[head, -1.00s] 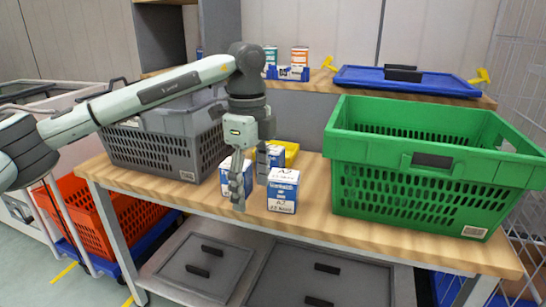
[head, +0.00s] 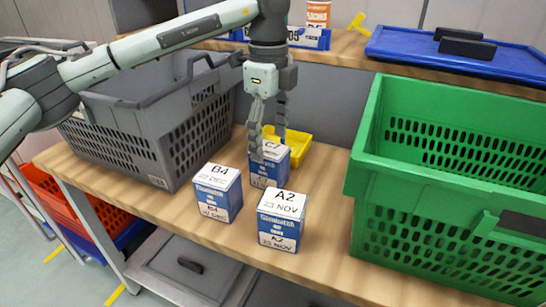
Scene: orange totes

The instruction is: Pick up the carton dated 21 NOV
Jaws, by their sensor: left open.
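Three blue-and-white cartons stand upright on the wooden bench. The front right carton (head: 281,225) reads A2 and 23 NOV. The left carton (head: 220,195) reads B4 and a DEC date. My right gripper is not in view.
A green basket (head: 440,225) stands close on the right and a grey basket (head: 120,150) on the left. A small yellow tray (head: 299,148) sits just behind the C7 carton. A shelf with a blue lid (head: 425,52) is at the back. Bare bench lies in front.

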